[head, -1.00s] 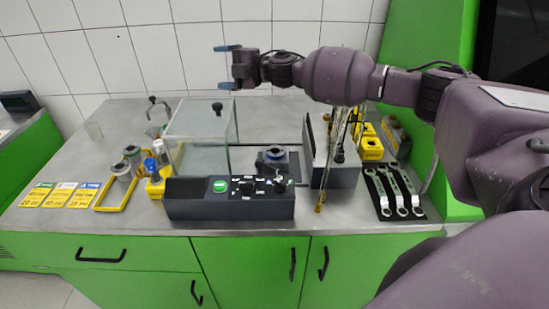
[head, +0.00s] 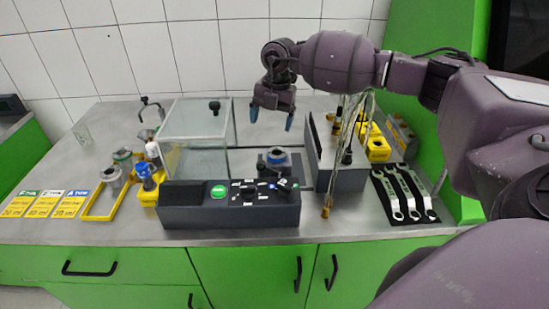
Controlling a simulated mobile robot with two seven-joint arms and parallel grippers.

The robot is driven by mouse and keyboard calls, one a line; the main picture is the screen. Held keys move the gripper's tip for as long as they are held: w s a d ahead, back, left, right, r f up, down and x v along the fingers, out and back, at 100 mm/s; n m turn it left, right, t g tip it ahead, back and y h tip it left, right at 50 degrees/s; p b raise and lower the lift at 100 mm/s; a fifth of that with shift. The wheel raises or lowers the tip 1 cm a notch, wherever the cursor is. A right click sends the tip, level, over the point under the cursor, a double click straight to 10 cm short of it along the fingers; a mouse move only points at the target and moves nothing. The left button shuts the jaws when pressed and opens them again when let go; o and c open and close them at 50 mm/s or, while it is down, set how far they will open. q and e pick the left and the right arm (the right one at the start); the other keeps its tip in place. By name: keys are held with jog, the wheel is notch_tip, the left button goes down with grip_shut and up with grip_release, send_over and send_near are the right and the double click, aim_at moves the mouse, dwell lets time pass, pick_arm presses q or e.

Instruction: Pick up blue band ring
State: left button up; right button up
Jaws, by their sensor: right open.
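A blue ring-shaped part (head: 146,171) sits on a yellow holder (head: 152,193) left of the control box. It is small, so I cannot tell if it is the blue band ring. A dark round part with a bluish rim (head: 277,156) sits on the fixture behind the control box. My right gripper (head: 271,117) is open and empty, pointing down, its blue fingertips above and slightly behind that fixture. It is well to the right of the yellow holder. My left gripper is out of view.
A clear glass box (head: 193,130) stands between the yellow holder and my gripper. The dark control box (head: 229,207) lies in front. A yellow tray (head: 102,205) holds round parts at left. Wrenches (head: 404,192) lie on a black mat at right.

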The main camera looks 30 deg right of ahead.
aim_at(277, 148)
jog(key=shift+m+h, duration=0.4)
jog(key=shift+h, duration=0.3)
jog(key=shift+w+d+f, duration=0.1)
jog(key=shift+d+f, duration=0.2)
jog(key=shift+f, duration=1.5)
jog(key=shift+s+d+f, duration=0.1)
jog(key=shift+d+f, duration=0.2)
jog(key=shift+f, duration=1.55)
jog(key=shift+w+d+f, duration=0.1)
jog(key=shift+d+f, duration=0.2)
jog(key=shift+f, duration=1.5)
jog(key=c, duration=1.1)
